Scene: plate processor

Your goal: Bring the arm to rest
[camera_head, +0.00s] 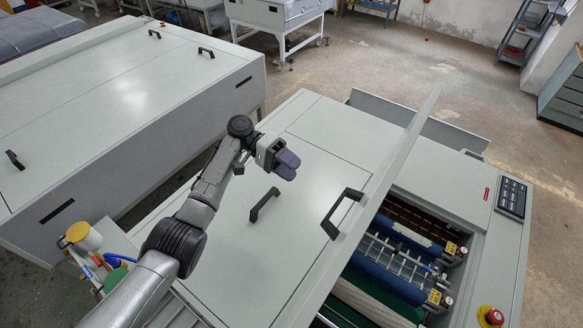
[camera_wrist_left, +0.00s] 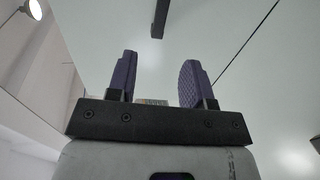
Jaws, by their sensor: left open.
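My left arm comes in from the lower left in the head view. My left gripper (camera_head: 288,164) has purple fingers and is over the closed part of the grey plate processor (camera_head: 320,180). Its fingers stand apart and empty in the left wrist view (camera_wrist_left: 160,80). A black handle (camera_head: 264,204) is on the cover just below the gripper in the head view, apart from it. A black bar, likely a handle (camera_wrist_left: 160,18), shows beyond the fingertips in the wrist view. My right gripper is in neither view.
A raised cover panel (camera_head: 385,190) with a black handle (camera_head: 342,212) stands tilted right of the gripper. Beside it, the open bay shows blue rollers (camera_head: 385,265). A control panel (camera_head: 511,197) and a red button (camera_head: 491,316) are at the right. Another grey machine (camera_head: 120,100) stands left.

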